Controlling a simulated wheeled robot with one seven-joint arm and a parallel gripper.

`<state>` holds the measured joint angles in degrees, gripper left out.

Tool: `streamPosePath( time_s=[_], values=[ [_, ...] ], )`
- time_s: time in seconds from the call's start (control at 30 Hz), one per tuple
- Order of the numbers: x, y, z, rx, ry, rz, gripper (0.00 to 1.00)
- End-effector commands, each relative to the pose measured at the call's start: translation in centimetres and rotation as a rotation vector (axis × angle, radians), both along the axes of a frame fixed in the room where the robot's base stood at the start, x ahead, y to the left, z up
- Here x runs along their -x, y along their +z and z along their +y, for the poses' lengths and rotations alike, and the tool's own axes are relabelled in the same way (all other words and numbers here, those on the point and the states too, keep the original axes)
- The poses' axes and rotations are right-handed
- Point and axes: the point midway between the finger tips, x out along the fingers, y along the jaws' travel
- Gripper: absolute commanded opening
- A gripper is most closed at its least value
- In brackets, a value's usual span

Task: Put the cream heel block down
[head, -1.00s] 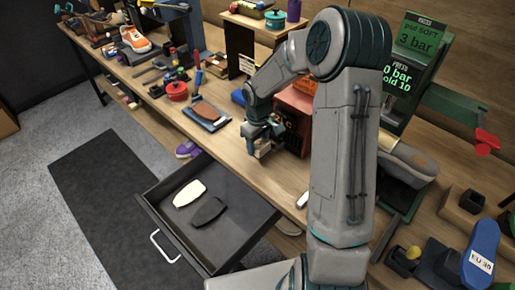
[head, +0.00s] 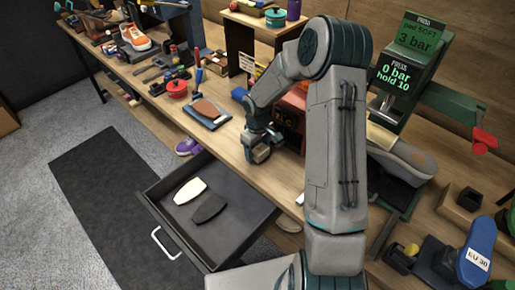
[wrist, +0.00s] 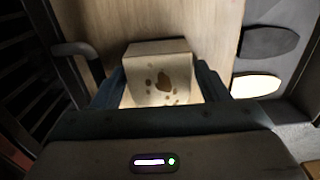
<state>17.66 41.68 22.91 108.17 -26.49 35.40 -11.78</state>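The cream heel block (wrist: 158,72) sits between the two fingers of my gripper (wrist: 160,88) in the wrist view. Brown spots mark its near face. The fingers lie along its left and right sides, and the gripper looks shut on it. In the head view my gripper (head: 260,154) is low over the wooden workbench (head: 225,148), near its front edge. The block is mostly hidden there by the fingers. I cannot tell whether its underside touches the bench.
An open drawer (head: 232,228) below the bench holds a white sole (head: 190,191) and a dark sole (head: 209,208). A dark tray (head: 207,116) with a brown piece lies to the left. A red box (head: 291,120) stands behind my gripper. Some bare bench lies left of it.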

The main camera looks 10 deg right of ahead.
Motion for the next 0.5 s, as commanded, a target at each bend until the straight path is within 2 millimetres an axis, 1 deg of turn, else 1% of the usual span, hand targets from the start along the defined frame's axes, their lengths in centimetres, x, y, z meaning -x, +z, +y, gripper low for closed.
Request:
streamPosePath(
  time_s=[0.33,0.43,0.5],
  values=[
    [0.0,0.3,0.0,0.000,0.000,0.000,0.74],
    [-0.1,0.9,-0.1,0.001,-0.001,-0.003,0.74],
    [-0.1,1.9,-0.1,0.002,-0.002,-0.004,0.74]
  ],
)
